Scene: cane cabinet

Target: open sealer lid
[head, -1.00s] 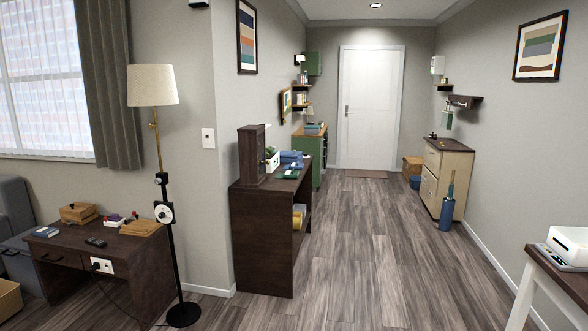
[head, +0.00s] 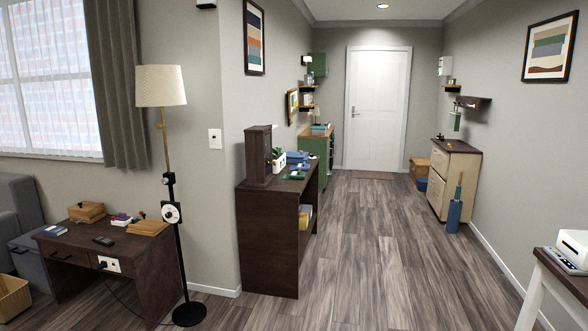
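A white appliance (head: 573,248) with a rounded top and a dark front part stands on a small table at the right edge of the head view. It looks like the sealer, but the picture edge cuts it off. I cannot tell how its lid stands. Neither of my grippers is in view.
The appliance's table (head: 560,284) has a dark top and pale legs. A dark desk (head: 268,240) stands left of the middle, with a floor lamp (head: 176,240) and low table (head: 140,262) farther left. A cabinet (head: 450,180) stands by the right wall. The wood floor between is clear.

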